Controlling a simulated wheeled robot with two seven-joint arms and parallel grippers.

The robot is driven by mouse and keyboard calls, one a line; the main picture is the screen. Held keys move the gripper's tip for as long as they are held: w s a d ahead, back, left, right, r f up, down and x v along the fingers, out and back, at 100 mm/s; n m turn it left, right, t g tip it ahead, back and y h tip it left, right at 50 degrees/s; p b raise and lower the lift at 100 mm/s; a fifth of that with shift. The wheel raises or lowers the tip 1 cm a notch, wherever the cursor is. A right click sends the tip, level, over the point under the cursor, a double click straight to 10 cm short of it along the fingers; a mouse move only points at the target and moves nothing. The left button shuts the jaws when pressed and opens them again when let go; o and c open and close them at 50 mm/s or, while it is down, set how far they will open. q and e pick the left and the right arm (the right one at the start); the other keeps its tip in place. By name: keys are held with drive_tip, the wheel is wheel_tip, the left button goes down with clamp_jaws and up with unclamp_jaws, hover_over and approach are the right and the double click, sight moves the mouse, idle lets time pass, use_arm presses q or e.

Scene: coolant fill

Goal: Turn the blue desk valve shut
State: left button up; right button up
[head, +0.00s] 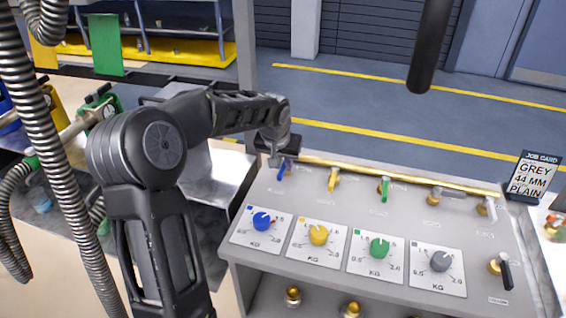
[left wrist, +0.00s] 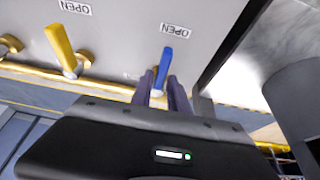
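The blue desk valve (head: 282,173) has a small blue lever at the far left of the desk's back row, by the brass pipe. In the left wrist view its blue lever (left wrist: 163,68) points toward an OPEN label (left wrist: 175,29). My left gripper (head: 280,158) is at this valve, partly hiding it in the head view. In the left wrist view the left gripper's two dark fingers (left wrist: 162,88) stand apart, one on each side of the lever's base end. I cannot tell whether they touch it. My right gripper is not in view.
A yellow valve (head: 333,180) and a green valve (head: 384,190) stand to the right along the brass pipe (head: 400,178). Coloured dials, including a blue dial (head: 261,221), sit in front. A job card (head: 532,177) stands at the right. A dark rod (head: 430,45) enters from above.

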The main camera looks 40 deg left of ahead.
use_arm(q)
clamp_jaws()
idle(1.1)
